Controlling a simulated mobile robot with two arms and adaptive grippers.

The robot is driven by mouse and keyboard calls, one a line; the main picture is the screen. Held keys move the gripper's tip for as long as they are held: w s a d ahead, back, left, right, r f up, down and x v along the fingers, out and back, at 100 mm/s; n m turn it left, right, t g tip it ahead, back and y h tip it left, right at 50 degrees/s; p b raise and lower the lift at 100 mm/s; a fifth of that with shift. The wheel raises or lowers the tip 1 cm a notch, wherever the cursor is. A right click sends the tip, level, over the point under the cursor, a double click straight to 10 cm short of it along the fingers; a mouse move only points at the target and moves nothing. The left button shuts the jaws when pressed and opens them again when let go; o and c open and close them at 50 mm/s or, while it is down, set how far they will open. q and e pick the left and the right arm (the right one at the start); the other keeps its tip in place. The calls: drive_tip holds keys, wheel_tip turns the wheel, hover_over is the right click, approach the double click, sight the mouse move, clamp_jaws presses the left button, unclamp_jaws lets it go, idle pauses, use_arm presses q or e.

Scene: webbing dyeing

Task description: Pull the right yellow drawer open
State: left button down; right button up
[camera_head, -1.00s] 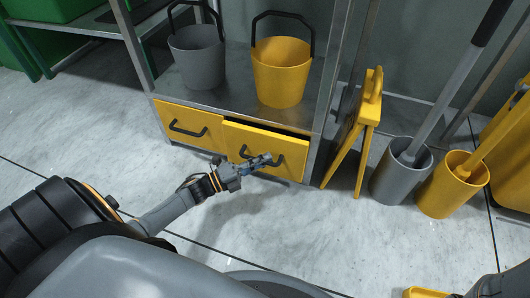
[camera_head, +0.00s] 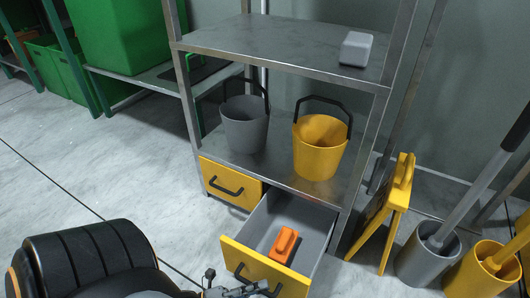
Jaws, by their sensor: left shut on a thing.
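The right yellow drawer (camera_head: 275,274) is pulled out from the metal shelf unit, and its grey inside shows. An orange object (camera_head: 284,245) lies in it. Its black handle (camera_head: 243,275) is on the yellow front. My left gripper (camera_head: 262,288) is at the bottom edge of the view, shut on this handle. The left yellow drawer (camera_head: 230,184) is closed. My right gripper is not in view.
A grey bucket (camera_head: 244,132) and a yellow bucket (camera_head: 319,157) stand on the shelf above the drawers. A yellow folding sign (camera_head: 397,205) and grey and yellow floor holders stand to the right. Green bins are at the back left. Floor on the left is clear.

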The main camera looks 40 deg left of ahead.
use_arm(q)
drive_tip(key=shift+s+d, duration=0.1)
drive_tip(key=shift+s, duration=0.35)
drive_tip(key=c, duration=1.4)
unclamp_jaws()
drive_tip(key=shift+o, duration=0.2)
drive_tip(key=v, duration=1.2)
drive_tip(key=shift+f, duration=0.1)
